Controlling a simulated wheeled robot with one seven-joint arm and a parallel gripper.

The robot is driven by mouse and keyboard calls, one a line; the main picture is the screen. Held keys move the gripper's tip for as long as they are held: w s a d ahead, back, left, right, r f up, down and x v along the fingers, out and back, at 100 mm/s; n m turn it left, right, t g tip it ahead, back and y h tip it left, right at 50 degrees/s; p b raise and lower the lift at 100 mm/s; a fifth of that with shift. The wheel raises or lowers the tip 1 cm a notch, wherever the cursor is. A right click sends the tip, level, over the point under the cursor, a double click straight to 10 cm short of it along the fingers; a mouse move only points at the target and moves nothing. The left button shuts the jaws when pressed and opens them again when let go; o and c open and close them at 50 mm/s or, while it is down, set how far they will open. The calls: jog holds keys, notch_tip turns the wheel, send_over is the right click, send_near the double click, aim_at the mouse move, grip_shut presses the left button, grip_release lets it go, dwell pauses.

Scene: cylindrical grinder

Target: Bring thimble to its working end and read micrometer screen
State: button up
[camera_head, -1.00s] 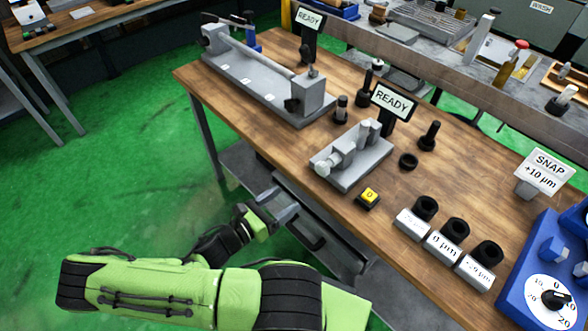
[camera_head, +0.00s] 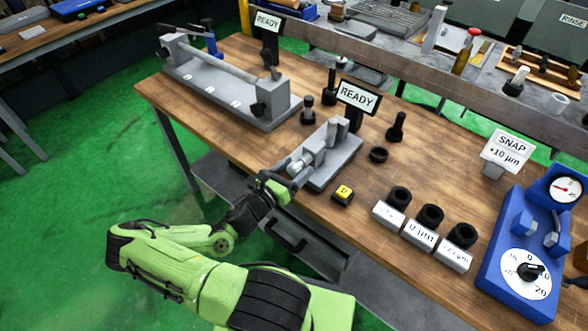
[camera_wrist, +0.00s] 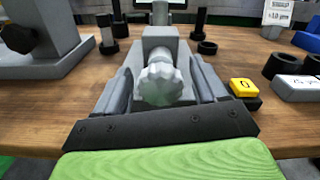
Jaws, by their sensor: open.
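The thimble (camera_wrist: 160,84) is a pale ribbed knob on the near end of the grey bench micrometer (camera_head: 335,165). In the head view the thimble (camera_head: 298,166) is partly covered by my gripper (camera_head: 286,176). My gripper is open, and in the wrist view its two fingers (camera_wrist: 162,76) stand left and right of the thimble, with gaps visible on both sides. A screen (camera_head: 358,97) reading READY stands behind the micrometer. In the wrist view only its lower edge shows.
A yellow-topped button (camera_head: 343,192) marked 0 sits right of the micrometer. Several labelled ring holders (camera_head: 421,232) line the front edge. A larger grey fixture (camera_head: 221,85) with another READY screen (camera_head: 268,23) stands left. A blue gauge stand (camera_head: 508,260) is at right.

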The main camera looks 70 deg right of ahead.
jog(key=c, duration=1)
